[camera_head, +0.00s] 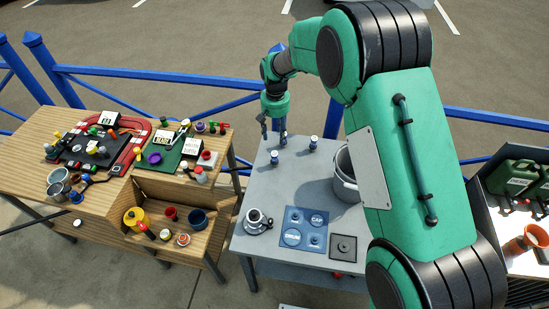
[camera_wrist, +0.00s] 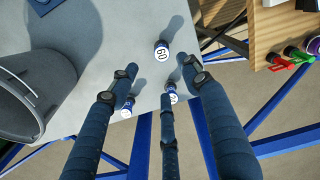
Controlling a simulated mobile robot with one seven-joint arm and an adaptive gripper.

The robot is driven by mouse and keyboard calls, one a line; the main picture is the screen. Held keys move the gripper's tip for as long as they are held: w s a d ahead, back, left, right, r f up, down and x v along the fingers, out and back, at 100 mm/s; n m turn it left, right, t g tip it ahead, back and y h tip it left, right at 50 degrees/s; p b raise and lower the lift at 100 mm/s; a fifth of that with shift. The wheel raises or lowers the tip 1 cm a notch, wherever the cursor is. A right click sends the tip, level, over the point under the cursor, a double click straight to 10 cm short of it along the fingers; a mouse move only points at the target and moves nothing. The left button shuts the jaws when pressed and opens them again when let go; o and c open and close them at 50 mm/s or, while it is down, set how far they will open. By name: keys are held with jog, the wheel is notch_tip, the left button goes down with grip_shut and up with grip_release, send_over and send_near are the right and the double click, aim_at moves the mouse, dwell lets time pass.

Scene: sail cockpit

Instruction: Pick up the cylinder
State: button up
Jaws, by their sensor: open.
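Three small blue-and-white cylinders stand upright on the grey table: the near-left one (camera_head: 274,158), one farther back by my fingers (camera_head: 283,139), and one to the right (camera_head: 313,143). In the wrist view, the near-left cylinder (camera_wrist: 161,50) has a number on its white top, maybe 60. The back one (camera_wrist: 171,95) is partly covered by my fingers, and the third (camera_wrist: 127,108) lies beside the left finger. My gripper (camera_head: 273,132) is open and empty above the table's back-left corner. Its dark fingers (camera_wrist: 158,78) are spread around the view of the cylinders.
A grey bucket (camera_head: 345,184) stands right of the cylinders. A blue panel (camera_head: 304,228), a kettle-like pot (camera_head: 257,222) and a dark square plate (camera_head: 343,247) occupy the table's front. A cluttered wooden workbench (camera_head: 92,214) stands left. Blue railings (camera_head: 160,73) run behind.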

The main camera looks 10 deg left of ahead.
aim_at(275, 153)
jog(key=shift+a+f, duration=0.1)
jog(key=shift+f, duration=0.1)
jog(key=shift+f, duration=4.25)
jog(key=shift+f, duration=0.1)
jog(key=shift+f, duration=0.3)
jog(key=shift+w+f, duration=0.15)
jog(key=shift+f, duration=2.05)
grip_shut()
jog(key=shift+r, duration=0.15)
